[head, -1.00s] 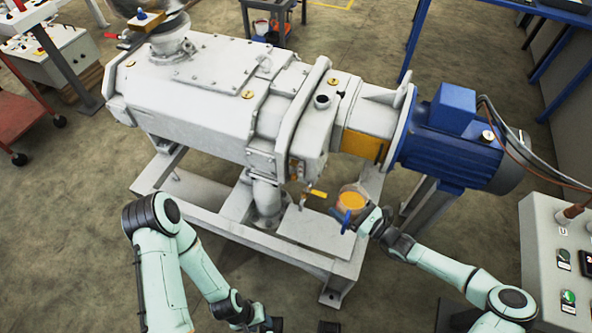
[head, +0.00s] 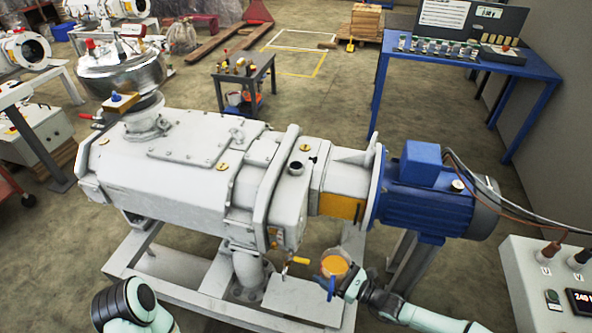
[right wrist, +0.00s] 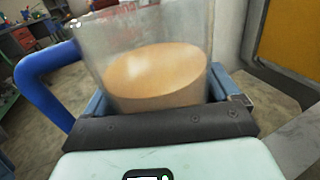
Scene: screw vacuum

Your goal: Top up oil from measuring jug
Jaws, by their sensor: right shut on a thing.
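The measuring jug (head: 334,264) is clear, with a blue handle and amber oil inside. My right gripper (head: 350,284) is shut on it, beside the gearbox end of the vacuum pump. In the right wrist view the jug (right wrist: 160,60) stands between the fingers of my right gripper (right wrist: 160,112), its oil surface slanted against the wall. The grey screw vacuum pump (head: 180,165) fills the middle of the head view. A dark round opening (head: 296,168) shows on top of its gearbox end. My left arm shows at bottom left; its gripper is out of frame.
A blue motor (head: 425,190) joins the pump's right end. A yellow-handled valve (head: 298,260) sits left of the jug. A control box (head: 548,285) stands at right. A blue workbench (head: 450,62) and a small grey table (head: 243,80) stand behind, with open floor between.

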